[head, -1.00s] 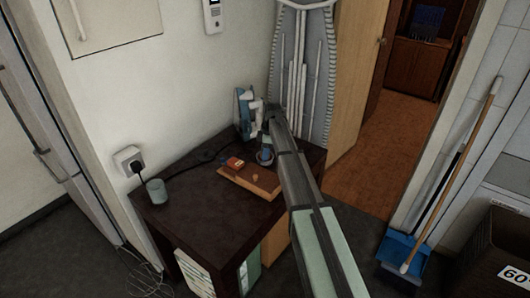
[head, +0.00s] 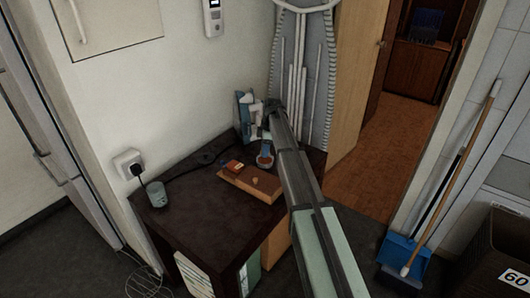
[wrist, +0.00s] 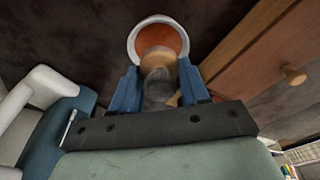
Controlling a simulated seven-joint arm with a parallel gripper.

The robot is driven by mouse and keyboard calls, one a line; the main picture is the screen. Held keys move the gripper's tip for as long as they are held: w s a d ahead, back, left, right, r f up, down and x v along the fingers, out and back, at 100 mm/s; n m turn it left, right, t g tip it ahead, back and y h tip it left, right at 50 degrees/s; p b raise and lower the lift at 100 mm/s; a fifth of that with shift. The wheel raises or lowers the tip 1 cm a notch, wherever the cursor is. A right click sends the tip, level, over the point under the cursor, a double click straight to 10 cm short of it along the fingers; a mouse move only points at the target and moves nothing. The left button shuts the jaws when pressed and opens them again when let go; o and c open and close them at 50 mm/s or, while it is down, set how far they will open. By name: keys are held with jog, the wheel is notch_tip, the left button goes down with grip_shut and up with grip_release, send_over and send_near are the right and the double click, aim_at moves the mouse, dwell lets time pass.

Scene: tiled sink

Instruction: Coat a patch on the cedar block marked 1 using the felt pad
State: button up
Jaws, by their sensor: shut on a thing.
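My gripper (wrist: 160,88) is shut on a small tan and grey piece (wrist: 158,80), which I take to be the felt pad. The blue fingers hide its sides. Just beyond it is a round white-rimmed dish (wrist: 135,38) with orange-brown contents. The pad overlaps the dish's near part in the wrist view; I cannot tell whether they touch. In the head view the dish (head: 265,162) is below my gripper (head: 267,146). A wooden slab (head: 240,186), probably the cedar block, lies to its left. It also shows in the wrist view (wrist: 255,58). No number is readable.
A blue and white iron (head: 246,112) stands behind. A grey-green cup (head: 157,193) is at the left. The dark tabletop (head: 195,215) is clear in front.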

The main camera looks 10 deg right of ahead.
jog(key=shift+r, duration=1.7)
